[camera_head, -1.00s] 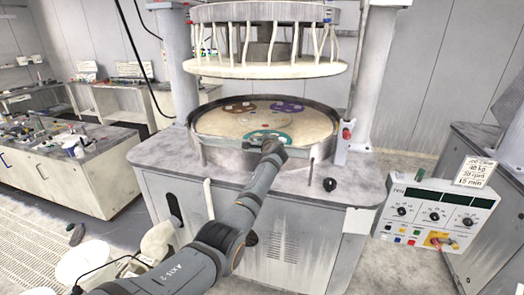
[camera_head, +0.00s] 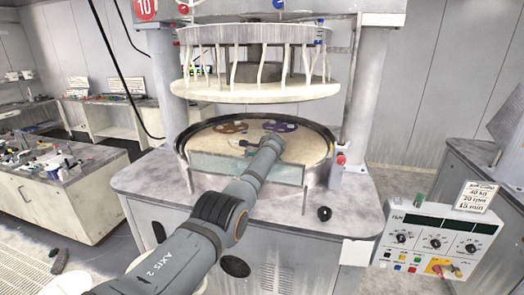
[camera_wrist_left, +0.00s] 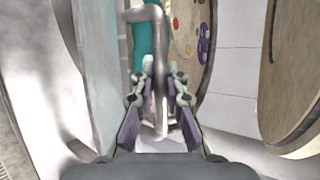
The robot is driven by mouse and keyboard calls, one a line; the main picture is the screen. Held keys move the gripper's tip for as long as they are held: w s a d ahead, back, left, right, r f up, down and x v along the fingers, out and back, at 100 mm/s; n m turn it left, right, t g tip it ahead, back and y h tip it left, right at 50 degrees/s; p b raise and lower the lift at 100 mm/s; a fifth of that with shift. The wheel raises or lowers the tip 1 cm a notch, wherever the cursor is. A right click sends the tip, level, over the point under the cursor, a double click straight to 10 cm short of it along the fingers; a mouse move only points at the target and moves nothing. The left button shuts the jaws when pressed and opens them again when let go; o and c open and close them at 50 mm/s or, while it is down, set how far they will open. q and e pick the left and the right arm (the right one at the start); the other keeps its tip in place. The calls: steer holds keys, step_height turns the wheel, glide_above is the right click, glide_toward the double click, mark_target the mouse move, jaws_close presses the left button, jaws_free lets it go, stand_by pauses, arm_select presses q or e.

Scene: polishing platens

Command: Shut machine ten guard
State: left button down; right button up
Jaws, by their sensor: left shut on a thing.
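Machine ten stands ahead in the head view, under a red "10" sign (camera_head: 146,9). Its guard (camera_head: 222,166) appears as a pale, see-through curved panel along the front of the round platen; my arm hides part of it. The panel also shows at the left of the left wrist view (camera_wrist_left: 95,80). My left arm reaches over the platen's front edge, with its left gripper (camera_wrist_left: 160,82) shut on a grey bent handle (camera_wrist_left: 158,40). In the head view my wrist hides most of the fingers. My right gripper is not in view.
The platen (camera_head: 305,150) carries brown (camera_head: 231,127) and purple (camera_head: 281,127) carriers. An upper plate (camera_head: 255,92) hangs above it between two columns. A black knob (camera_head: 324,213) sits at the table's front right. A control box (camera_head: 438,242) stands at right, benches (camera_head: 60,190) at left.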

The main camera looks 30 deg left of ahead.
arm_select(q)
steer(key=shift+w+r, duration=0.1)
steer(key=shift+r, duration=0.15)
stand_by(0.4)
steer(key=c, duration=1.5)
jaws_free()
steer(key=shift+w, duration=0.1)
steer(key=shift+o, duration=0.7)
steer(key=shift+a+f, duration=0.1)
steer(key=shift+f, duration=0.1)
steer(key=v, duration=0.7)
steer(key=shift+r, duration=0.25)
steer(key=shift+f, duration=0.1)
